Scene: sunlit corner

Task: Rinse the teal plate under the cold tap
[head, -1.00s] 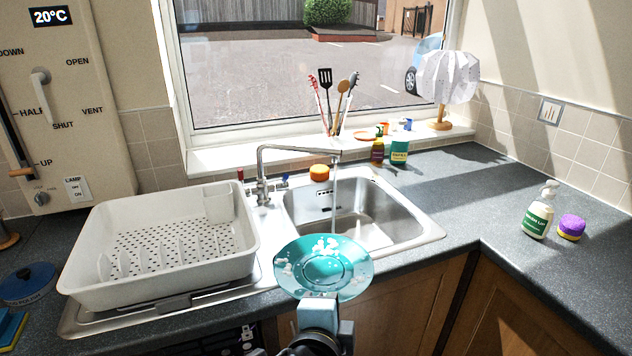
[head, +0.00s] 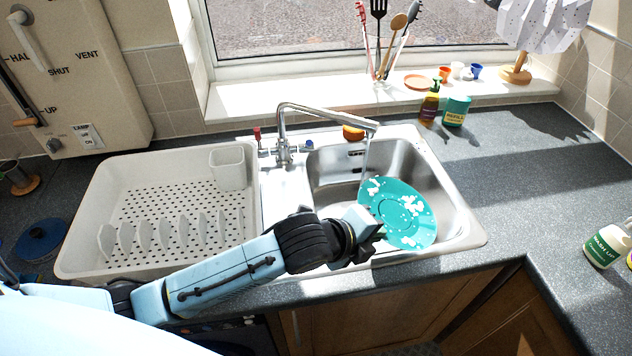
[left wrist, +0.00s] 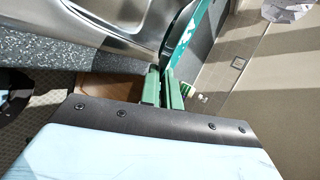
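The teal plate (head: 398,214) is tilted over the sink basin (head: 445,205), with patches of white suds on its face. My left gripper (head: 372,230) is shut on its near left rim. In the left wrist view the green fingers (left wrist: 164,90) pinch the plate (left wrist: 181,42), seen nearly edge-on. The tap (head: 325,114) is running. Its thin stream (head: 366,152) falls by the plate's upper left edge; I cannot tell whether it touches the plate. The tap has a red-marked handle (head: 257,134) at left and a blue-marked one (head: 308,144) at right. My right gripper is out of view.
An empty white dish rack (head: 160,160) stands left of the sink. An orange item (head: 353,133) sits behind the basin. Bottles (head: 455,111) stand on the back right counter, and a washing-up bottle (head: 604,246) at the right edge. The right counter is largely clear.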

